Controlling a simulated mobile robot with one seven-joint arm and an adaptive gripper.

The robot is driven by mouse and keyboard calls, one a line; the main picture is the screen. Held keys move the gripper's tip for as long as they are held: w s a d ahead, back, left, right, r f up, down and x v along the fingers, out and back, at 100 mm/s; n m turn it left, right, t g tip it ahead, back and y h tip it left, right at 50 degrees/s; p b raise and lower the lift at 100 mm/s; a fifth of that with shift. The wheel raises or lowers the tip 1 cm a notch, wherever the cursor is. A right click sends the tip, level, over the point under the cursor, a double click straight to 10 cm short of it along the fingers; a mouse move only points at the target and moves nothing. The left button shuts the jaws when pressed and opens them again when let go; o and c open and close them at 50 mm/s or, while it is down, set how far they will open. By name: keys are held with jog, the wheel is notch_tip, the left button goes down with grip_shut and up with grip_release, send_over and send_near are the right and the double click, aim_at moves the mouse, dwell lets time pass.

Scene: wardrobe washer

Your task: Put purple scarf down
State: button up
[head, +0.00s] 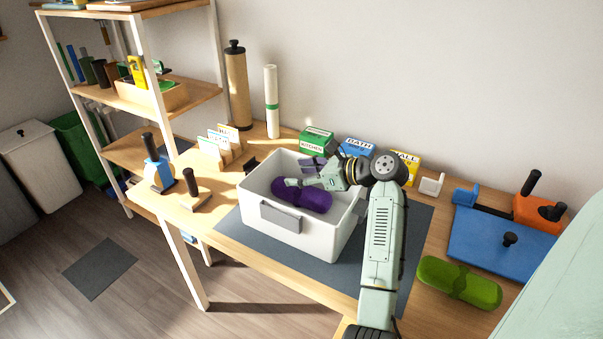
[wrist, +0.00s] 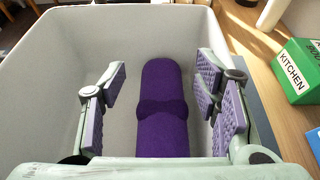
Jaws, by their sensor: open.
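The purple scarf (head: 302,196) is a rolled bundle with a band around its middle. It lies inside a white bin (head: 330,240) on the table. My gripper (head: 297,183) reaches into the bin from the right, just above the scarf. In the wrist view the scarf (wrist: 162,110) lies on the bin's floor, between the spread fingers of my gripper (wrist: 162,95). The jaws are open, with a visible gap on each side of the scarf. The scarf's near end is hidden behind the gripper's body.
The bin stands on a dark mat (head: 240,231). Green KITCHEN (head: 317,141), blue BATH (head: 358,147) and yellow (head: 407,164) boxes stand behind it. A green roll (head: 459,283) and a blue board (head: 502,247) lie to the right. A wooden-handled tool (head: 192,190) stands left.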

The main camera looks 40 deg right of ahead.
jog(key=shift+d+r, duration=0.1)
jog(key=shift+r+b, duration=0.3)
jog(key=shift+b, duration=0.45)
jog(key=b+v, duration=0.2)
jog(key=v, duration=1)
jog(key=shift+r, duration=0.2)
